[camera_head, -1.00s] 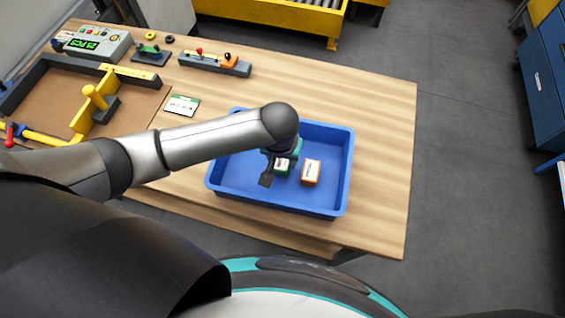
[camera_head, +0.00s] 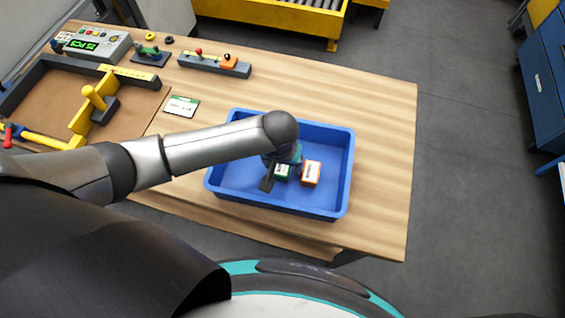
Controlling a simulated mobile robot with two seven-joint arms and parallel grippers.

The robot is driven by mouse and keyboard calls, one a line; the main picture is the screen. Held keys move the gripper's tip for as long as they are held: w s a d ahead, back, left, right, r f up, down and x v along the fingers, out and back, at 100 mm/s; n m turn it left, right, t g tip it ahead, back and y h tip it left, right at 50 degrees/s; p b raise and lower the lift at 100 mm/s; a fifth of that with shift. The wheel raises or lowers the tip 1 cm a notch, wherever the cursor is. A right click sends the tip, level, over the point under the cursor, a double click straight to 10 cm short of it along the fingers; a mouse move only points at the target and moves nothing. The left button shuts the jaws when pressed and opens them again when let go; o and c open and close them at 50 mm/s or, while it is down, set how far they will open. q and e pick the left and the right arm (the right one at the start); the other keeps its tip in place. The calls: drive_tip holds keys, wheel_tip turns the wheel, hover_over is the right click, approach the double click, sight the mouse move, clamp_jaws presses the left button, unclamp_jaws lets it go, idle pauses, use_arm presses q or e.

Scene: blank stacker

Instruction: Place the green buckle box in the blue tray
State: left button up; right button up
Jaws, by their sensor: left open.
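The blue tray (camera_head: 318,211) stands on the wooden table. The green buckle box (camera_head: 282,173), green with a white label, is in the tray, partly hidden by my left gripper. An orange and white box (camera_head: 311,173) lies in the tray just to its right. My left gripper (camera_head: 273,181) reaches down into the tray at the green box; its jaws are open, and one dark finger shows to the left of the box. The other finger is hidden. I cannot tell whether the fingers touch the box. My right gripper is not in view.
A green and white card (camera_head: 181,106) lies left of the tray. A brown work board with dark borders and yellow clamps (camera_head: 95,97) fills the table's left. A control box (camera_head: 92,43) and switch blocks (camera_head: 214,64) line the back. The table's right side (camera_head: 384,150) is clear.

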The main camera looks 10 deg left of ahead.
sight(281, 172)
use_arm(q)
wheel_tip(281, 172, up, 12)
drive_tip(key=s+p, duration=0.1)
drive_tip(key=p, duration=0.2)
drive_tip(key=shift+s, duration=0.4)
